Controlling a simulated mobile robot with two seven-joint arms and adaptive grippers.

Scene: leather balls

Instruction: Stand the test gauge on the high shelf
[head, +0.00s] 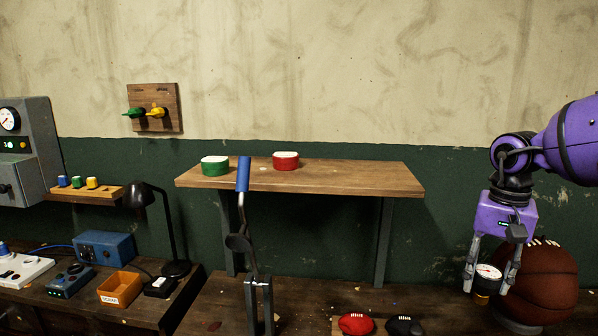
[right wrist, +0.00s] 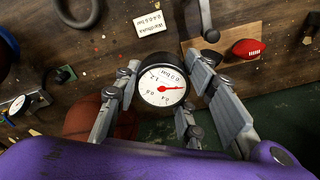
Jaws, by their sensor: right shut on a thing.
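The test gauge (head: 488,271) has a round white dial, a black rim and a brass-coloured lower part. My right gripper (head: 487,287) is shut on it at the right of the head view, in front of a brown ball. In the right wrist view the gauge's dial (right wrist: 162,88), with a red needle, sits between the fingers of the right gripper (right wrist: 163,98). The high shelf (head: 345,175) is a wooden board on the wall at centre, left of and above the gripper. My left gripper is not in view.
A green tin (head: 215,167) and a red tin (head: 286,163) stand on the shelf's left and middle; its right part is clear. A blue-handled lever (head: 243,175) rises before the shelf. The large brown ball (head: 545,280) is close behind the right gripper. A desk lamp (head: 142,196) stands left.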

